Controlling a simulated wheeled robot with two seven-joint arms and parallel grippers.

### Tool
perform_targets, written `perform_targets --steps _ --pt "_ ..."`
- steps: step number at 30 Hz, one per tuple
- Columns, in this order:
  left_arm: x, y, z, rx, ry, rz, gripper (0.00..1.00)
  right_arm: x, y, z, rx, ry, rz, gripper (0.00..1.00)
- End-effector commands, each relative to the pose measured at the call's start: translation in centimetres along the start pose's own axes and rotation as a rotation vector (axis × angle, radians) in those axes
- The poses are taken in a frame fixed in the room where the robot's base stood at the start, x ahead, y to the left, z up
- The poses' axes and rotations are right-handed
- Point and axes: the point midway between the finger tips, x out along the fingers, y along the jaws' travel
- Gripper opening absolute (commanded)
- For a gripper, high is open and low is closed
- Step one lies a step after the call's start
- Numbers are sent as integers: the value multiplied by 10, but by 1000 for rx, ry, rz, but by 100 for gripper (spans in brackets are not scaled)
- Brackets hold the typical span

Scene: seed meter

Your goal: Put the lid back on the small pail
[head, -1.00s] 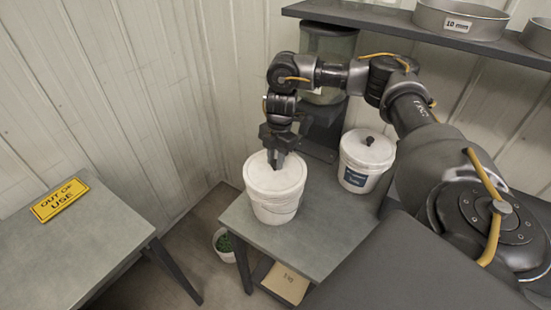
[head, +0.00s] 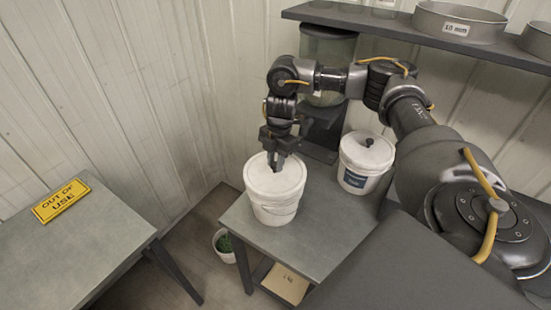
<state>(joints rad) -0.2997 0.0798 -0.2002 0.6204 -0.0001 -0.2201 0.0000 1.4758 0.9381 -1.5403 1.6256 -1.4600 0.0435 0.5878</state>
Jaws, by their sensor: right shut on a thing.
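A white pail (head: 274,212) stands near the left corner of the small grey table, its wire handle hanging at the front. A white lid (head: 290,182) lies over its mouth and looks about level; I cannot tell whether it is fully seated. My right gripper (head: 276,166) points down at the lid's middle and is shut on its knob, which the fingers mostly hide. A second white pail (head: 357,182) with a blue label stands behind to the right, its own lid (head: 368,152) on with a dark knob. My left gripper is out of view.
A dark stand with a clear hopper (head: 326,48) rises behind the pails. A shelf (head: 400,29) with sieves (head: 458,22) hangs at upper right. A grey table (head: 95,240) with a yellow "OUT OF USE" sign (head: 61,200) is at left. A small bin (head: 225,245) with green contents stands on the floor.

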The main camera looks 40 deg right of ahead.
Motion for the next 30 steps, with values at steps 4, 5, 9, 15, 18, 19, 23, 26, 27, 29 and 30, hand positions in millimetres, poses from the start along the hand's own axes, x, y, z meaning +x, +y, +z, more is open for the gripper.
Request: perform_targets --steps 4,5,9,15,18,19,23,26,27,29,30 --pt "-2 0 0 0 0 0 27 1 0 0 0 0 -1 1" --pt "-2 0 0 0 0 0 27 1 0 0 0 0 -1 1" --pt "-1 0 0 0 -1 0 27 1 0 0 0 0 0 1" --pt "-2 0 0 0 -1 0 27 1 0 0 0 0 0 1" --pt "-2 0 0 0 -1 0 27 1 0 0 1 0 0 1" --pt "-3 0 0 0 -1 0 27 1 0 0 1 -1 0 1" --pt "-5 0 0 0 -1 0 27 0 0 0 1 -1 0 1" --pt "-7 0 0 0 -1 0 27 0 0 0 1 -1 0 1" --pt "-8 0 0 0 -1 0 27 1 0 0 1 -1 0 1" --pt "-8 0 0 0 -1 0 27 1 0 0 1 0 0 1" --pt "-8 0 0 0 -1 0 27 1 0 0 1 0 0 1"
